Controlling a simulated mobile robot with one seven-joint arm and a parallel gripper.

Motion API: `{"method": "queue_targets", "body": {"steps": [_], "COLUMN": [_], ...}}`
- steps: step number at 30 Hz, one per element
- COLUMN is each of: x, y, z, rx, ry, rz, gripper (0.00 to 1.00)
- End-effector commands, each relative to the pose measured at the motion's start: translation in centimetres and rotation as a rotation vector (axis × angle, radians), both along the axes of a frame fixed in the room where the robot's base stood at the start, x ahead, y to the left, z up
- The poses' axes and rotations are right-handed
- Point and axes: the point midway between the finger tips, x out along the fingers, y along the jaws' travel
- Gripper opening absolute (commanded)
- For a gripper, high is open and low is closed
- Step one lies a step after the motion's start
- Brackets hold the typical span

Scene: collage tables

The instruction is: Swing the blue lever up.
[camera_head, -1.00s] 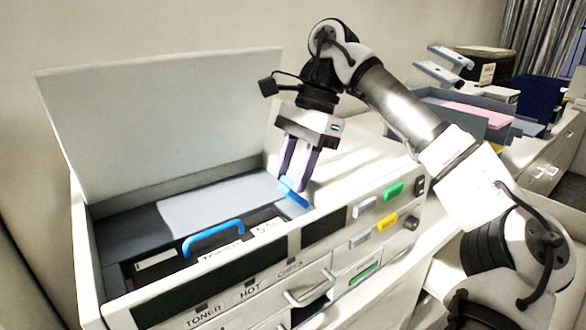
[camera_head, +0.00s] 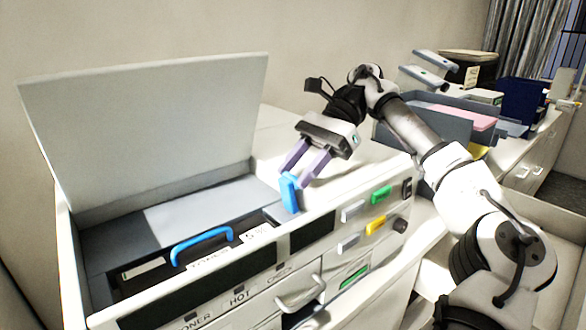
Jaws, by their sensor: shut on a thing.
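The blue lever (camera_head: 289,193) stands nearly upright at the right end of the printer's open bay. My gripper (camera_head: 294,178) comes down from the upper right with its two purple fingers at the lever's upper part, and it is shut on the lever. The fingers cover some of the lever's top and right side. The printer (camera_head: 330,245) is white, with its lid (camera_head: 140,135) raised at the back left.
A blue curved handle (camera_head: 201,243) sits on the toner unit, left of the lever. Green (camera_head: 381,195) and yellow (camera_head: 375,226) buttons are on the front panel, above a drawer handle (camera_head: 300,293). Trays with paper (camera_head: 460,117) stand at the back right.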

Motion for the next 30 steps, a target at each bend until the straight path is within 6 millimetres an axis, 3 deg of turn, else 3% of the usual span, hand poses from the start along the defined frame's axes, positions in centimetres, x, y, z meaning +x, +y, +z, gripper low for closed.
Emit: {"method": "queue_targets", "body": {"steps": [9, 24, 25, 30], "x": [0.55, 0.61, 0.61, 0.6], "y": [-0.72, -0.81, -0.81, -0.82], "z": [-0.21, -0.21, -0.21, -0.24], "rx": [0.099, 0.117, 0.117, 0.117], "ry": [0.07, 0.08, 0.08, 0.081], "rz": [-0.004, -0.002, -0.002, -0.003], "gripper": [0.15, 0.15, 0.39, 0.6]}}
